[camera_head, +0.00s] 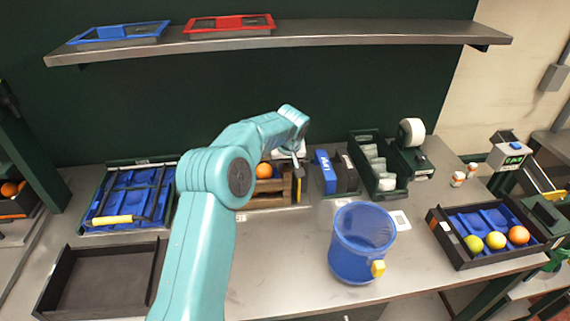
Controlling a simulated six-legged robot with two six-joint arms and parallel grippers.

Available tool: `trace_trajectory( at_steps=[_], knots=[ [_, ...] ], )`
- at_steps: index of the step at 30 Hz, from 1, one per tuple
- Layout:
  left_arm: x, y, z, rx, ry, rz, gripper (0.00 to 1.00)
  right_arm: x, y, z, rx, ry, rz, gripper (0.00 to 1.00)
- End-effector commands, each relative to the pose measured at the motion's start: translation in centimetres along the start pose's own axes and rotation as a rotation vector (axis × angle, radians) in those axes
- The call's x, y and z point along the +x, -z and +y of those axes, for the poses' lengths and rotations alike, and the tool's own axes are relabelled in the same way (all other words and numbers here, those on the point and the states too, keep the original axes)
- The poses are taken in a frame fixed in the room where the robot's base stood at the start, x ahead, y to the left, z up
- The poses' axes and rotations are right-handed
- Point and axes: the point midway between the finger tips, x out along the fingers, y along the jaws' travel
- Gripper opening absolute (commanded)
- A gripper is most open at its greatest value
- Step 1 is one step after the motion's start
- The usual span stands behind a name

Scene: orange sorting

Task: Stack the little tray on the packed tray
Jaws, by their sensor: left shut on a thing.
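My left arm reaches up over the table, and its gripper (297,170) points down at the right end of a small brown wooden tray (270,201) near the back middle. The gripper is shut on this tray's right edge, as far as I can tell; the fingertips are small here. An orange (264,170) shows in the tray, whose left part is hidden by my arm. A black tray (467,262) with a blue insert stands at the right, holding a green, a yellow and an orange fruit in its front row. My right gripper is not in view.
A blue bucket (352,258) stands front middle. An empty dark tray (105,283) lies front left, behind it a blue-lined tray (97,222) with a yellow-handled tool. Blue boxes (326,172), a green rack (362,147) and a tape dispenser (411,133) line the back. A shelf (330,33) hangs above.

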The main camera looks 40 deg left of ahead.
Motion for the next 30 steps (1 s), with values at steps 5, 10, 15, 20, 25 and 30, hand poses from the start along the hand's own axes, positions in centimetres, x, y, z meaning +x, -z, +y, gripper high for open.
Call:
trace_trajectory(
  at_steps=[5,10,15,20,25,30],
  knots=[
    [0.1,-0.1,0.0,0.000,0.001,0.000,0.35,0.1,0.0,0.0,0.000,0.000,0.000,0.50],
    [0.1,0.0,0.0,0.000,0.001,0.000,0.35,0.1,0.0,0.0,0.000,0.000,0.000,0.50],
    [-1.0,0.2,0.0,0.000,-0.001,0.002,0.35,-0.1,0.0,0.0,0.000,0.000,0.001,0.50],
    [-4.4,0.1,0.1,0.001,-0.002,0.004,0.35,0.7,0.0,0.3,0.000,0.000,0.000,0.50],
    [-8.5,0.1,0.1,0.001,-0.003,0.004,0.35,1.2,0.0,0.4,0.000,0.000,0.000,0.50],
    [-11.2,0.1,0.1,0.000,-0.002,0.002,0.35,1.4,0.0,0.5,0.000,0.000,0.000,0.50]
  ],
)
